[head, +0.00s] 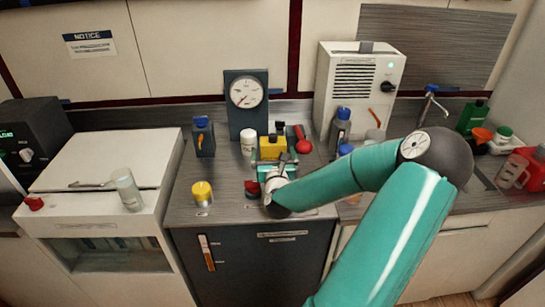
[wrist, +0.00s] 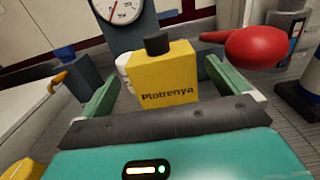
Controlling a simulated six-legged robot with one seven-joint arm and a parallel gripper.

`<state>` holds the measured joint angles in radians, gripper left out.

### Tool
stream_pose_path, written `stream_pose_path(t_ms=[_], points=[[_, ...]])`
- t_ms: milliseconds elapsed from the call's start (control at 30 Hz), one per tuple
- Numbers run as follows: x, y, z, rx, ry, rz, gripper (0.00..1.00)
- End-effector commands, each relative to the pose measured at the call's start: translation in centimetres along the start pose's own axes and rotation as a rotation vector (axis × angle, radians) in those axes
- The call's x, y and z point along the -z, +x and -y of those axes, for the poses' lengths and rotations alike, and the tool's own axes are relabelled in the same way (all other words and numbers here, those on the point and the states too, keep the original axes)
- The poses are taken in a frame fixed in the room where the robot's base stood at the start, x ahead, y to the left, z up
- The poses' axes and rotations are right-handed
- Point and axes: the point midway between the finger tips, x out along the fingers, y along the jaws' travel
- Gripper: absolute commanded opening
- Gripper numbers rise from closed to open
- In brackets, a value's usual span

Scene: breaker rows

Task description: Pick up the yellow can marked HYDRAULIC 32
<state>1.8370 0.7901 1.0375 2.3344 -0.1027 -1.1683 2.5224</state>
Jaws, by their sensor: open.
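A square yellow can (wrist: 165,82) with a black cap stands upright in the middle of the wrist view. Its front reads "Plotrenya"; I see no HYDRAULIC 32 mark. In the head view the same can (head: 271,148) stands at the back of the grey counter. My gripper (wrist: 164,72) is open, with one green finger on each side of the can in the picture; a gap shows on the right. It also shows in the head view (head: 272,158). A round yellow container (head: 202,190) with a pale label stands front left; its label is unreadable.
A red round-ended object (wrist: 255,46) lies close to the right finger. A white bottle (head: 248,141) and a blue-topped dark bottle (head: 204,136) stand left of the can. A gauge (head: 246,92) is behind.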

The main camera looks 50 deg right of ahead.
Motion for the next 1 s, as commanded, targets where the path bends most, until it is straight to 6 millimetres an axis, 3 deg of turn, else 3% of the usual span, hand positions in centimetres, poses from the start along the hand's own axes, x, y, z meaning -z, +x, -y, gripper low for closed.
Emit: stream_pose_path(t_ms=[233, 533, 800, 1000], points=[[0.0, 2.1, 0.0, 0.001, -0.001, 0.000, 1.00], [0.0, 6.7, 0.1, 0.002, -0.002, 0.000, 1.00], [0.1, 7.0, 0.1, 0.001, -0.003, -0.002, 1.00], [0.1, 7.0, 0.1, 0.001, -0.003, -0.002, 0.63]])
